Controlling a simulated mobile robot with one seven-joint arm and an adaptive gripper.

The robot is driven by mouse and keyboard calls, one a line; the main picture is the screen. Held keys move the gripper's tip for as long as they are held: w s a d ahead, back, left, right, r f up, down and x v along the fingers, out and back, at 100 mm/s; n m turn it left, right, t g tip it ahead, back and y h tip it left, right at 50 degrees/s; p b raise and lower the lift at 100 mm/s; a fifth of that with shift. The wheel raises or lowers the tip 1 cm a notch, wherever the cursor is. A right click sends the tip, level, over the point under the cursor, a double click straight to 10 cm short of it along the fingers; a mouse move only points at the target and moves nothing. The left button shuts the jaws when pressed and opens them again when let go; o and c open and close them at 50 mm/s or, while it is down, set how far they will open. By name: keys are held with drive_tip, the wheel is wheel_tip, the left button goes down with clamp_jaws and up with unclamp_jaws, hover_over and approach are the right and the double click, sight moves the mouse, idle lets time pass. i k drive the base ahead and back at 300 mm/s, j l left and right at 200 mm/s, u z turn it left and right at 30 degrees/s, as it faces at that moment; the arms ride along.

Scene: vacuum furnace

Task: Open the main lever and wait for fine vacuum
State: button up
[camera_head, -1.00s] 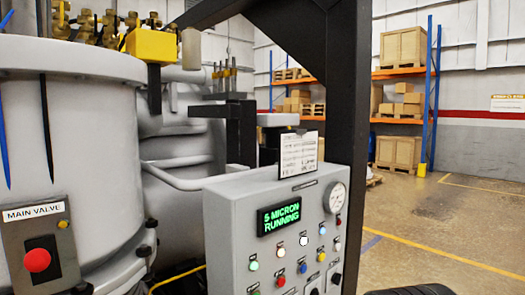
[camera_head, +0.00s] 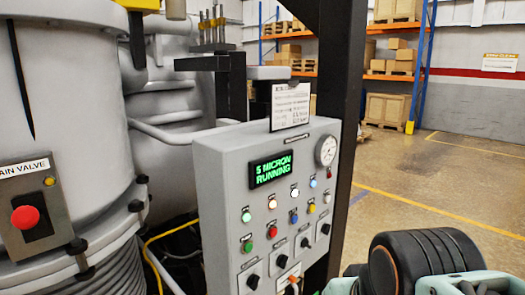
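The control panel (camera_head: 222,176) stands in the middle. Its display (camera_head: 271,169) reads "5 MICRON RUNNING" in green. Part of my arm shows at the lower right. My gripper's fingertips are not visible.
The panel carries a round gauge (camera_head: 326,151), several coloured buttons and black knobs. A black frame post (camera_head: 347,110) stands behind it. A yellow cable (camera_head: 152,262) runs left of the panel. Open floor (camera_head: 450,195) lies to the right, with shelving and a crate (camera_head: 387,110) behind.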

sight(25, 218)
drive_tip(key=u, duration=1.9)
drive_tip(key=k+l+u, duration=0.15)
drive_tip(key=k+u, duration=0.15)
drive_tip(key=k, duration=0.3)
drive_tip(key=i+j+z, duration=0.2)
drive_tip(key=i+l, duration=0.1)
